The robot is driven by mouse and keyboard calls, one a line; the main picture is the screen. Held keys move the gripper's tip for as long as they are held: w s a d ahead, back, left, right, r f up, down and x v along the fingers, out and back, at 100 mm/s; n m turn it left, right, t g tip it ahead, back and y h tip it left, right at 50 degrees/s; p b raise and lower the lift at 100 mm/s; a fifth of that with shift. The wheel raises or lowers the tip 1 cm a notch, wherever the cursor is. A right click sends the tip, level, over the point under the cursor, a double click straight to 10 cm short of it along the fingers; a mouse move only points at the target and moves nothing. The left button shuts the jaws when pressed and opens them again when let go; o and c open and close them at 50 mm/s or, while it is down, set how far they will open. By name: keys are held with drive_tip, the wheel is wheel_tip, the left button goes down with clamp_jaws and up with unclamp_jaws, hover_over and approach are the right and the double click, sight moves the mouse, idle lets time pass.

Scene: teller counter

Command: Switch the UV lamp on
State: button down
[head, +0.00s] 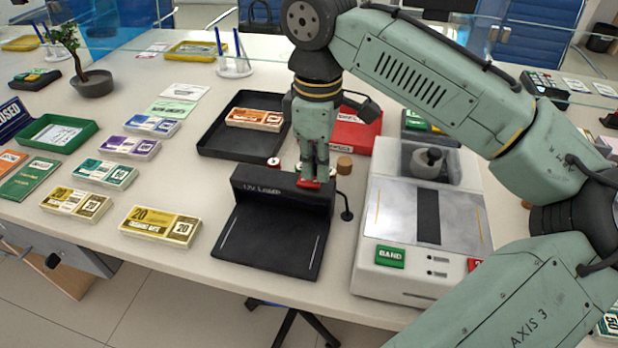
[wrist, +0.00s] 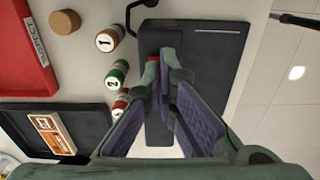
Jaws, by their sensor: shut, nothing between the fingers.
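The UV lamp is a black unit with a raised hood (head: 262,189) lettered "UV LAMP" and a flat dark bed (head: 270,243) in front. It also shows in the wrist view (wrist: 215,65). A red switch (head: 309,184) sits on top of the hood, partly hidden by my gripper (head: 314,178). In the wrist view the red switch (wrist: 151,74) shows beside the fingertips of my gripper (wrist: 164,60). The fingertips are together and empty, pointing down at the switch. I cannot tell whether they touch it. No glow shows on the bed.
A white machine (head: 400,262) stands close on the right. A black tray (head: 222,148) with an orange note bundle and a red tray (head: 352,133) lie behind. Small numbered cylinders (wrist: 116,75) stand behind the hood. Note bundles (head: 160,226) lie to the left. A black cable (head: 346,205) runs beside the lamp.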

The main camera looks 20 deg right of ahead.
sight(316, 181)
drive_tip(key=shift+f+b, duration=0.3)
drive_tip(key=shift+f, duration=0.4)
drive_tip(key=shift+r, duration=0.15)
wheel_tip(316, 181, up, 7)
drive_tip(key=p, duration=0.7)
idle(0.6)
